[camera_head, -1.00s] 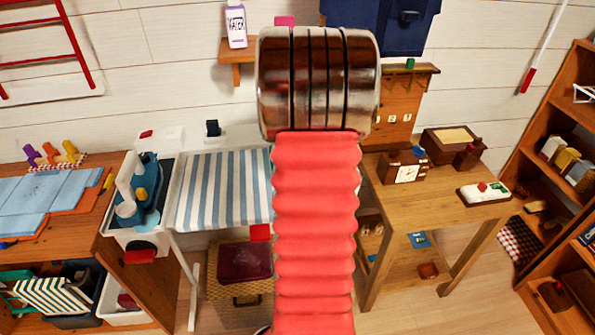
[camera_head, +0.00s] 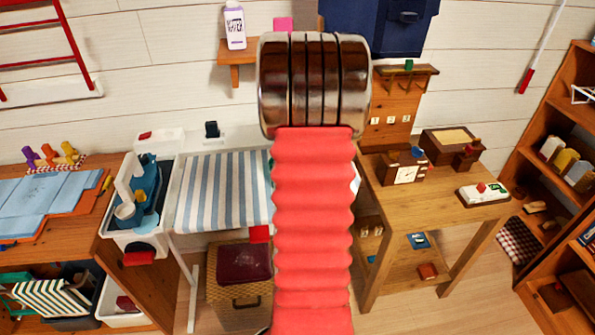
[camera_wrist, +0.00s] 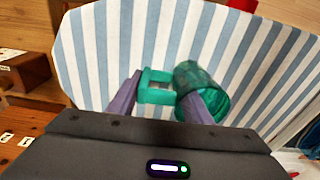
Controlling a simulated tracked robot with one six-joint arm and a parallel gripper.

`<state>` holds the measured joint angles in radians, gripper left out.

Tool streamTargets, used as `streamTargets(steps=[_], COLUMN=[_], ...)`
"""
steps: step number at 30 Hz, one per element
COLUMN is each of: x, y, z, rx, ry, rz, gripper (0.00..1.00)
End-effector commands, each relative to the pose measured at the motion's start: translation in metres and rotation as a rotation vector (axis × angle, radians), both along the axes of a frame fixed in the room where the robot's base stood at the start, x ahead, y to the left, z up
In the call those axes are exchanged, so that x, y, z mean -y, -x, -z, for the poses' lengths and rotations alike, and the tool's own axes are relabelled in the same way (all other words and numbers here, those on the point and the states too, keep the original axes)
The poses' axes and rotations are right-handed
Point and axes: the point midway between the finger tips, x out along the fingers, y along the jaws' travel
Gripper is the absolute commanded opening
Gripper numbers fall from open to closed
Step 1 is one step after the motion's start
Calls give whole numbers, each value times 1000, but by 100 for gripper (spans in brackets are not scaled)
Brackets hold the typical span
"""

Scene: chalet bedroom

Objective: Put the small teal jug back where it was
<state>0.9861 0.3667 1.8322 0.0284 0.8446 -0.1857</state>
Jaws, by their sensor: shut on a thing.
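The small teal jug (camera_wrist: 203,90) shows in the wrist view, see-through green with a squared handle (camera_wrist: 155,86) on its left side. My gripper (camera_wrist: 165,98) has two purple fingers; one is at the handle's left side and the other is between handle and body, overlapping the jug. It is shut on the jug's handle. The jug lies tilted in the view, over the blue-and-white striped cloth (camera_wrist: 110,45); I cannot tell whether it touches it. In the head view my red arm hides the gripper and jug. The striped cloth (camera_head: 222,190) also shows there, left of my arm.
A wooden table (camera_head: 450,205) with a clock (camera_head: 405,174) and boxes stands right of my arm. A white tub (camera_head: 140,240) with blue items is left of the striped cloth. A wicker basket (camera_head: 238,292) is below it. A shelf unit (camera_head: 560,200) stands far right.

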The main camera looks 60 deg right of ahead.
Motion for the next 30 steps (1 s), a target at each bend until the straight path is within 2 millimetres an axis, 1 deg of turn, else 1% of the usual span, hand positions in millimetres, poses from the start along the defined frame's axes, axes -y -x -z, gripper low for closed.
streamTargets(steps=[3, 4, 12, 19, 23, 26, 30], x=[0, 0, 0, 0, 0, 0, -1], y=[0, 0, 0, 0, 1, 1, 2], z=[1, 2, 1, 1, -4, -13, -33], rx=[0, 0, 0, 0, 1, 1, 2], ry=[0, 0, 0, 0, 1, 1, 4], rz=[0, 0, 1, 1, 1, 1, 1], gripper=[8, 45, 64, 64, 64, 64, 64])
